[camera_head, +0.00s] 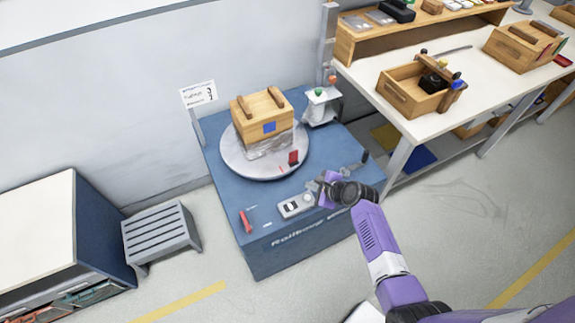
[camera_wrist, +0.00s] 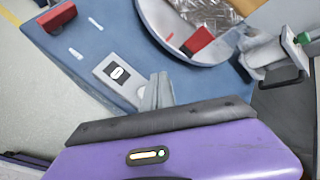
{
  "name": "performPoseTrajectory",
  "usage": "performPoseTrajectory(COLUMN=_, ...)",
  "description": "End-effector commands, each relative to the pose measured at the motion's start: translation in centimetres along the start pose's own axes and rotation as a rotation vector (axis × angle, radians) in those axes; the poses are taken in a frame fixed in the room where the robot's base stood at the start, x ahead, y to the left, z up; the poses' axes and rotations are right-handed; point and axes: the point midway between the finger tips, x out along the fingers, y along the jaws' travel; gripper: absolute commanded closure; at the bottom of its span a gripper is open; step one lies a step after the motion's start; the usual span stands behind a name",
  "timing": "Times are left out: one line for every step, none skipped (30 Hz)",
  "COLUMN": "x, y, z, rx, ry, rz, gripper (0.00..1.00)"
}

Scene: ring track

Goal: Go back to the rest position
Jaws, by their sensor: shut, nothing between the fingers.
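My purple arm reaches in from the lower right in the head view, and my gripper (camera_head: 326,186) is above the front right part of the blue machine (camera_head: 262,247). In the wrist view my gripper (camera_wrist: 157,92) shows its grey fingers together, with nothing between them. The fingers appear beside a grey switch panel (camera_wrist: 118,77). The panel also shows in the head view (camera_head: 296,205), just left of the gripper. Whether the fingers touch the machine cannot be told.
A round turntable (camera_head: 240,165) on the machine bears a wooden box (camera_head: 262,112) on a wrapped base. A red block (camera_head: 293,158) is at its front edge. A workbench (camera_head: 440,122) with crates stands right. A grey step stool (camera_head: 160,236) stands left. Open floor lies in front.

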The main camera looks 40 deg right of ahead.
Motion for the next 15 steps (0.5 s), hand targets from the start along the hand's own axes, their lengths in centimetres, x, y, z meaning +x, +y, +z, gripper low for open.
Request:
performPoseTrajectory(x=0.0, y=0.0, z=0.0, rx=0.0, ry=0.0, rz=0.0, gripper=1.0)
performPoseTrajectory(x=0.0, y=0.0, z=0.0, rx=0.0, ry=0.0, rz=0.0, gripper=1.0)
performPoseTrajectory(x=0.0, y=0.0, z=0.0, rx=0.0, ry=0.0, rz=0.0, gripper=1.0)
performPoseTrajectory(x=0.0, y=0.0, z=0.0, rx=0.0, ry=0.0, rz=0.0, gripper=1.0)
performPoseTrajectory(x=0.0, y=0.0, z=0.0, rx=0.0, ry=0.0, rz=0.0, gripper=1.0)
performPoseTrajectory(x=0.0, y=0.0, z=0.0, rx=0.0, ry=0.0, rz=0.0, gripper=1.0)
performPoseTrajectory(x=0.0, y=0.0, z=0.0, rx=-0.003, ry=0.0, rz=0.0, gripper=1.0)
performPoseTrajectory(x=0.0, y=0.0, z=0.0, rx=-0.009, ry=0.0, rz=0.0, gripper=1.0)
performPoseTrajectory(x=0.0, y=0.0, z=0.0, rx=-0.023, ry=0.0, rz=-0.001, gripper=1.0)
performPoseTrajectory(x=0.0, y=-0.1, z=0.0, rx=-0.041, ry=0.001, rz=-0.006, gripper=1.0)
performPoseTrajectory(x=0.0, y=-0.3, z=0.0, rx=-0.063, ry=0.002, rz=-0.014, gripper=1.0)
performPoseTrajectory(x=0.0, y=-0.7, z=-0.1, rx=-0.104, ry=0.007, rz=-0.028, gripper=1.0)
performPoseTrajectory(x=-0.1, y=-1.3, z=-0.1, rx=-0.143, ry=0.012, rz=-0.047, gripper=1.0)
performPoseTrajectory(x=-0.3, y=-2.1, z=-0.1, rx=-0.189, ry=0.019, rz=-0.07, gripper=1.0)
performPoseTrajectory(x=-0.7, y=-3.5, z=0.3, rx=-0.259, ry=0.028, rz=-0.111, gripper=1.0)
